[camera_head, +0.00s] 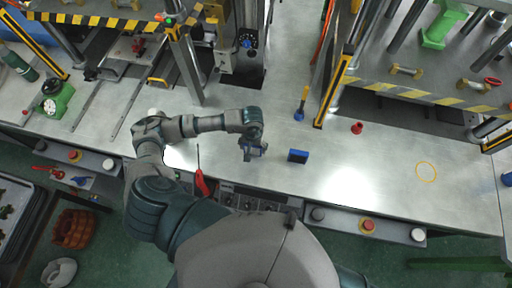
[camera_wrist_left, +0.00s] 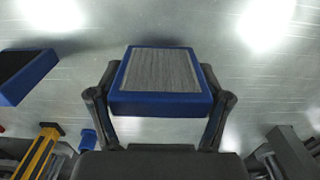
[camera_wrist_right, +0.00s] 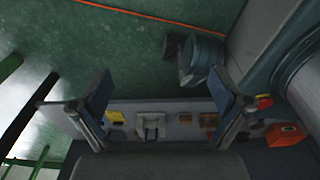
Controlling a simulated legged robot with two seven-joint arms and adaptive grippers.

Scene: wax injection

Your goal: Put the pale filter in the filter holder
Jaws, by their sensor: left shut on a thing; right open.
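The pale filter (camera_wrist_left: 160,70), a blue-framed block with a grey ribbed face, is held between the two fingers of my left gripper (camera_head: 254,150). In the left wrist view its blue edge faces me. A second blue block with a dark face (camera_head: 298,156) lies on the bench just right of this gripper; it also shows at the left of the left wrist view (camera_wrist_left: 28,76). I cannot pick out the filter holder for certain. My right gripper (camera_wrist_right: 160,92) is open and empty above the green floor, outside the head view.
A red screwdriver (camera_head: 201,183) lies near the bench's front edge. A yellow-handled brush (camera_head: 301,104) and a small red part (camera_head: 357,127) lie farther right. Striped machine plates (camera_head: 430,85) and posts stand behind. The right bench surface (camera_head: 400,165) is mostly clear.

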